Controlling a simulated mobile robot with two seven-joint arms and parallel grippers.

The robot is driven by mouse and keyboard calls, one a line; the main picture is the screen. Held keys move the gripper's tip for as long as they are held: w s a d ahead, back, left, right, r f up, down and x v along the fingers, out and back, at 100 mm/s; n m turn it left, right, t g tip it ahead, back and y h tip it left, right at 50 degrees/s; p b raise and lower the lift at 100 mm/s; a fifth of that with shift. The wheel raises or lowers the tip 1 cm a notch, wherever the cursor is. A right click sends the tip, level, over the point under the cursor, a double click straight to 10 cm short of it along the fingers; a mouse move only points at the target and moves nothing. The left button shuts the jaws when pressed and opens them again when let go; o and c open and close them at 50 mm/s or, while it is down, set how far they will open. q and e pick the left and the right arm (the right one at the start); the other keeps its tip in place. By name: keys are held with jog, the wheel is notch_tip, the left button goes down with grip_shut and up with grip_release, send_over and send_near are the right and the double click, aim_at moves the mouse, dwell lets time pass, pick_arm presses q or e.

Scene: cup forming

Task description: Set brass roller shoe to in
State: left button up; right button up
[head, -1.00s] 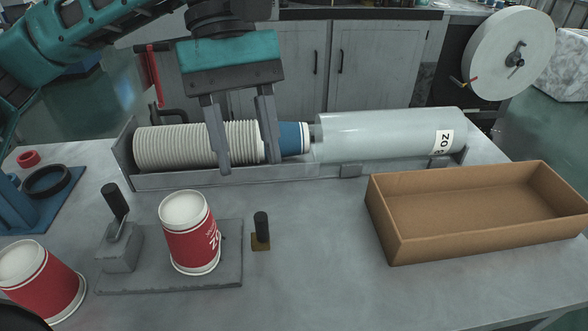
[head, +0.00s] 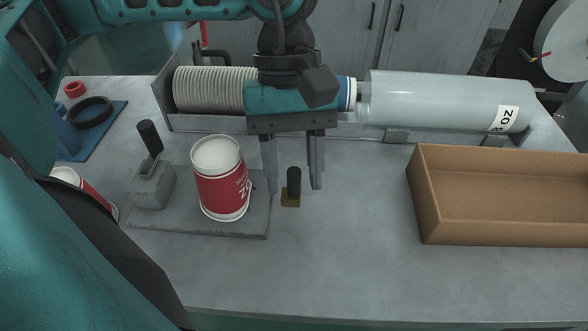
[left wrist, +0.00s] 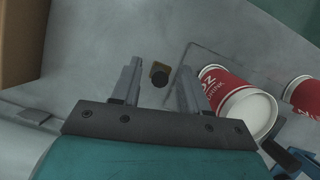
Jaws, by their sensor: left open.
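The brass roller shoe (head: 290,199) is a small brass base under an upright black knob (head: 294,182), just right of the grey fixture plate (head: 254,222). In the left wrist view the black knob (left wrist: 159,80) and brass shoe (left wrist: 153,69) show between the fingers. My left gripper (head: 293,188) is open and empty, pointing down, with one finger on each side of the knob in the picture. I cannot tell whether the fingers are level with it or above it. A red and white cup (head: 222,185) stands on the plate. My right gripper is not in view.
A lever with a black handle (head: 150,138) stands left of the cup. A cardboard box (head: 430,207) lies to the right. Behind are the stacked cups (head: 212,88) and a clear tube (head: 430,97). Another red cup (head: 98,197) is partly hidden by my arm. The front table is clear.

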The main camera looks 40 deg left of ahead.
pick_arm(q)
jog(key=shift+s+d+f, duration=0.1)
jog(key=shift+f, duration=0.3)
jog(key=shift+c, duration=0.2)
grip_shut()
